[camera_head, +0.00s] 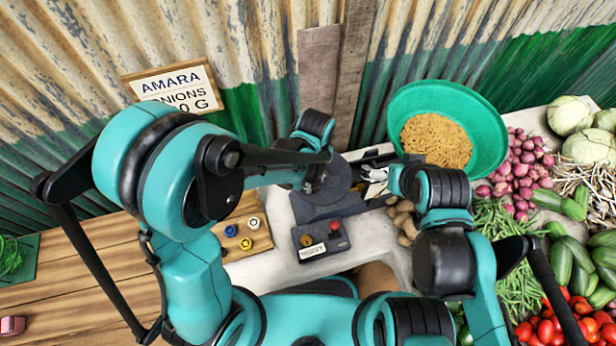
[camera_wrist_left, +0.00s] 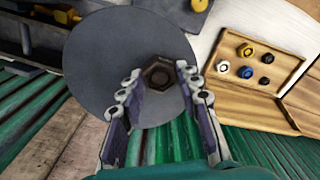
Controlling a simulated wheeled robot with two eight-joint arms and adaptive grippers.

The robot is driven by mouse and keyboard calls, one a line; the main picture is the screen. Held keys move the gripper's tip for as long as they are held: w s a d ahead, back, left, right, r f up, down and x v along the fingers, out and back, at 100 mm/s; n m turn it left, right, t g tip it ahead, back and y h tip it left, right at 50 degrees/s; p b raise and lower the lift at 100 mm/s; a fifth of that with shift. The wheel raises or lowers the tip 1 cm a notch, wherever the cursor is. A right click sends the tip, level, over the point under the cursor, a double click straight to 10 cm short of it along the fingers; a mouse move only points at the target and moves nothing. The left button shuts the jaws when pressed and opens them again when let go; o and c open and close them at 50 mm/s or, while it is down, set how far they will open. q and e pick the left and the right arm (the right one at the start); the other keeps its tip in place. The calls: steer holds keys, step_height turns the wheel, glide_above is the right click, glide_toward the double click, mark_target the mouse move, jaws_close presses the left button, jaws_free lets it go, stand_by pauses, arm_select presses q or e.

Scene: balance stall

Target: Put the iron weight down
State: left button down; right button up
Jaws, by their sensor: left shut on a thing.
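The iron weight (camera_wrist_left: 157,73), a dark hexagonal piece with a brownish rim, sits between the fingertips of my left gripper (camera_wrist_left: 160,85) in the left wrist view. The gripper is shut on it. The weight lies over the round dark grey balance pan (camera_wrist_left: 110,62); I cannot tell whether it touches the pan. In the head view the pan (camera_head: 334,180) is partly covered by my left arm, and the weight is hard to make out. My right gripper (camera_head: 374,173) is beside the balance on the right, small and partly hidden, so its opening is unclear.
A wooden weight block (camera_head: 262,240) with several coloured weights stands left of the balance. A dark box with a red piece (camera_head: 335,225) is in front. A green bowl of grain (camera_head: 480,125) and vegetables crowd the right. The wooden tabletop (camera_head: 100,265) at left has bare room.

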arm_select(q)
steer(key=shift+w+a+f, duration=0.15)
steer(key=shift+w+a, duration=0.15)
steer(key=shift+w, duration=0.05)
steer(key=shift+s+d, duration=0.2)
steer(key=shift+s, duration=0.05)
steer(key=shift+s+d, duration=0.15)
steer(key=c, duration=1.4)
jaws_free()
steer(key=shift+f, duration=0.1)
steer(key=shift+c, duration=0.2)
steer(key=o, duration=0.4)
steer(key=shift+w+a, duration=0.2)
arm_select(e)
steer(key=shift+w+a+f, duration=0.2)
